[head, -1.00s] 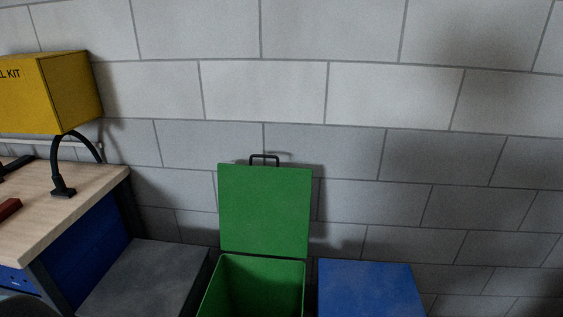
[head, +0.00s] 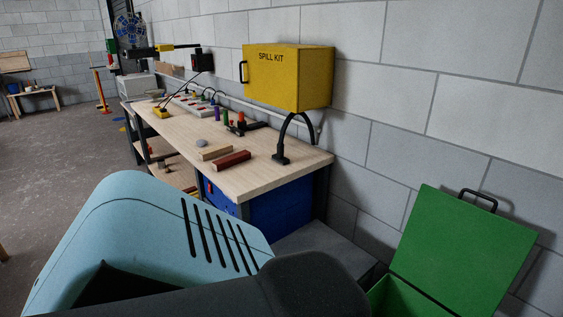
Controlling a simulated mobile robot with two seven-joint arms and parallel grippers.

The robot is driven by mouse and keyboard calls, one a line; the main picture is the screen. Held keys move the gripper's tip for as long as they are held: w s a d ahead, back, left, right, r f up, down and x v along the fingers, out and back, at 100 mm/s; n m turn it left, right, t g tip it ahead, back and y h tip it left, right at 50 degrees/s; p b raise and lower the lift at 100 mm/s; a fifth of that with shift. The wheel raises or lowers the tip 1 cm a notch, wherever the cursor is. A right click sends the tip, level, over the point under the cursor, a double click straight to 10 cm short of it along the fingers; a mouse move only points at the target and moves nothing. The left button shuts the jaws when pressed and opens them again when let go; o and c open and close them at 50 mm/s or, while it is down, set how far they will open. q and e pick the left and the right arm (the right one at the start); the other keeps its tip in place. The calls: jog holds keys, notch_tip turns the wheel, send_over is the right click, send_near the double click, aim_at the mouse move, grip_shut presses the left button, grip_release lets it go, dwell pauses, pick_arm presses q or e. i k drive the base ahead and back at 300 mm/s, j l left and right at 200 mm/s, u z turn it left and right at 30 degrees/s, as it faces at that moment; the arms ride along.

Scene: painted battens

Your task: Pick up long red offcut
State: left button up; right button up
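A dark red batten piece (head: 230,161) lies flat on the wooden workbench (head: 262,178), near its right end. A pale wood piece (head: 215,152) of similar shape lies just beyond it. My light blue and black arm parts fill the lower part of the head view and cover the floor in front of the bench. Neither gripper is in view.
A yellow spill kit box (head: 288,78) hangs on the wall above the bench. A black curved stand (head: 285,146) rises near the bench's right end. An open green bin (head: 455,250) stands at the lower right. Tools and small items sit farther along the bench.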

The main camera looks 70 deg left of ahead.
aim_at(222, 164)
jog(key=u, duration=2.55)
jog(key=i+j+z, duration=0.1)
jog(key=z, duration=0.3)
jog(key=i+j+z, duration=0.1)
jog(key=z, duration=0.3)
jog(key=i+j+z, duration=0.1)
jog(key=z, duration=0.3)
jog(key=i+j+z, duration=0.1)
jog(key=j+z, duration=0.15)
jog(key=j, duration=0.25)
jog(key=i+j+z, duration=0.1)
jog(key=j+z, duration=0.15)
jog(key=j, duration=0.2)
jog(key=i+j+z, duration=0.1)
jog(key=j, duration=0.85)
jog(key=i+j, duration=0.1)
jog(key=j, duration=0.85)
jog(key=i+z, duration=0.05)
